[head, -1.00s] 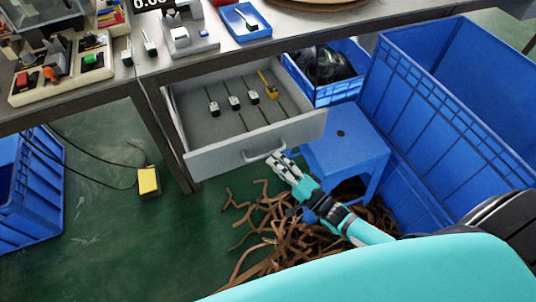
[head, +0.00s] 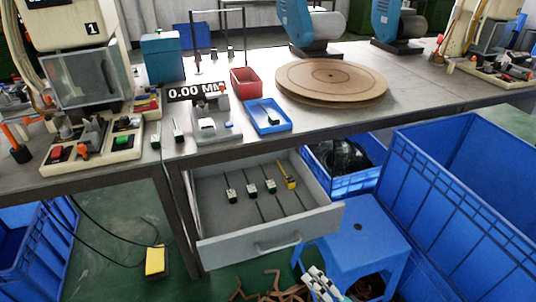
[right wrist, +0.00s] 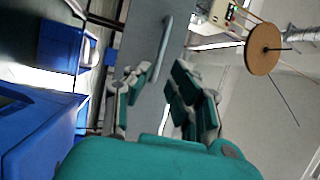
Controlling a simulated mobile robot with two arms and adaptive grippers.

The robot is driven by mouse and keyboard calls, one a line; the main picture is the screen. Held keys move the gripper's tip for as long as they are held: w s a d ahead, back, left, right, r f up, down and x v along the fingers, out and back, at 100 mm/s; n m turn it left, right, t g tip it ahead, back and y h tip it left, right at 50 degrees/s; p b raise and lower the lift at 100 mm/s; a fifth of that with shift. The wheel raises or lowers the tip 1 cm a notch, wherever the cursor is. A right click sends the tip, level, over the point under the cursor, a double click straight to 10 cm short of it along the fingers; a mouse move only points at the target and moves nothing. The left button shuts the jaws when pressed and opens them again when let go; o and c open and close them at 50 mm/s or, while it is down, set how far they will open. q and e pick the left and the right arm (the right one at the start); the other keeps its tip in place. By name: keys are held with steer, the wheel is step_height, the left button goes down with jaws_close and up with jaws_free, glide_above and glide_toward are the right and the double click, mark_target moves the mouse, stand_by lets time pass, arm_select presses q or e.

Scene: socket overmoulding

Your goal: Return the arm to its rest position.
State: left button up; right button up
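My right gripper (head: 320,284) shows at the bottom edge of the head view, in front of the blue stool and below the drawer. In the right wrist view its fingers (right wrist: 158,95) are spread apart with nothing between them. The grey drawer (head: 225,253) under the bench is pulled open. Its handle (head: 278,246) is beyond the gripper and apart from it. Several small sockets with dark leads (head: 251,190) and a yellow tool (head: 287,176) lie inside. Most of my right arm is cut off by the frame. My left gripper is in neither view.
A blue stool (head: 358,245) and a large blue crate (head: 440,210) stand right of the drawer. A smaller blue crate (head: 350,184) is behind the stool. Brown strips (head: 272,290) lie on the floor. The bench (head: 330,117) holds a round board, trays and machines.

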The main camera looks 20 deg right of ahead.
steer(key=s+f+n+g+h, duration=0.3)
steer(key=s+f+n+g, duration=0.15)
steer(key=f, duration=0.75)
steer(key=s+f+n+g+h, duration=0.4)
steer(key=f+n+g, duration=0.15)
steer(key=f, duration=0.75)
steer(key=s+a+f+n+g+h, duration=0.15)
steer(key=s+f+n+g, duration=0.35)
steer(key=s, duration=0.5)
arm_select(q)
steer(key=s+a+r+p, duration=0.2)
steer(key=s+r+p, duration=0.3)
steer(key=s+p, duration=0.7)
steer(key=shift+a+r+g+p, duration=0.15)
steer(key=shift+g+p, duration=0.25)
steer(key=shift+p, duration=0.55)
arm_select(e)
steer(key=s+d+r+g, duration=0.2)
steer(key=s+r, duration=0.2)
steer(key=s, duration=0.9)
steer(key=shift+s, duration=0.15)
